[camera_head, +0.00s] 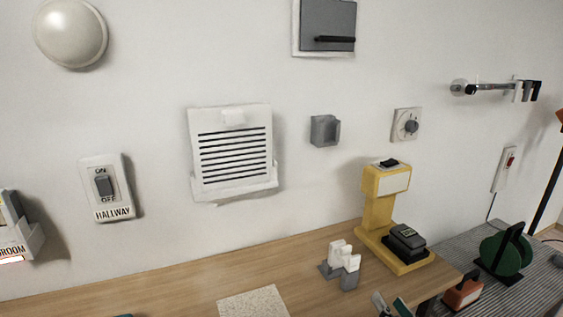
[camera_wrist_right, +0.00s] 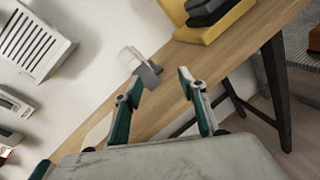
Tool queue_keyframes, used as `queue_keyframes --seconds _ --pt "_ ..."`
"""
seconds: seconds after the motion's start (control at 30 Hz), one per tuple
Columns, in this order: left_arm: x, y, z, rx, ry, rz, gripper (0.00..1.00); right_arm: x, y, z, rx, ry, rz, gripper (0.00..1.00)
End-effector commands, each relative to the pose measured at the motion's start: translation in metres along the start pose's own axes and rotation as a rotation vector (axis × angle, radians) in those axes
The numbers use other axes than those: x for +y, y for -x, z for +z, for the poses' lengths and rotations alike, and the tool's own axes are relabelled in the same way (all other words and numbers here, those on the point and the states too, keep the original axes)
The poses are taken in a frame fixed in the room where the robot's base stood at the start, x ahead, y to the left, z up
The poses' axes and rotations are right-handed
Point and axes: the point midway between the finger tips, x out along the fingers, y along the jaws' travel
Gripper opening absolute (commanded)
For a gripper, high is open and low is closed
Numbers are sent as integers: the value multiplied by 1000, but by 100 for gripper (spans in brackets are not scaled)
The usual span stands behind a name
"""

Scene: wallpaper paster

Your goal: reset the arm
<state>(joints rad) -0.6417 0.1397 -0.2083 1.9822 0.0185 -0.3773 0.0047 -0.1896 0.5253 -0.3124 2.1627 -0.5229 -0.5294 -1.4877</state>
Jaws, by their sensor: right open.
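My right gripper (camera_head: 391,305) shows only by its fingertips at the bottom edge of the head view, above the table's front part. In the right wrist view my right gripper (camera_wrist_right: 160,88) has its two teal and grey fingers spread apart, with nothing between them. A small grey and white block piece (camera_head: 342,265) stands on the table beyond the fingers. It also shows in the right wrist view, as the block piece (camera_wrist_right: 142,66). My left gripper cannot be made out; a dark teal sliver shows at the bottom left edge of the head view.
The wooden table (camera_head: 180,285) runs along the wall. A yellow stand (camera_head: 385,187) with a black block is at its right end. A beige mat (camera_head: 253,303) lies in front. The wall carries a vent (camera_head: 234,152), a hallway switch (camera_head: 104,187) and other fittings.

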Motion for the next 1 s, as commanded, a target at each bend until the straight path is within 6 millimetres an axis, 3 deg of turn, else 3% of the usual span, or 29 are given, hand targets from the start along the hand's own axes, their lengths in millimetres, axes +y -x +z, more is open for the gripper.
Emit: queue_keyframes --seconds 0.2,0.4,0.6,1.0 --pt "0 0 0 0 0 0 40 -55 54 -29 -16 -643 -352 41" --pt "0 0 0 0 0 0 40 -93 115 -59 -109 -1101 -649 41" --pt "0 0 0 0 0 0 40 -110 159 -78 -208 -1346 -833 41" --pt "0 0 0 1 0 -1 40 -124 229 -103 -400 -1638 -1091 41"
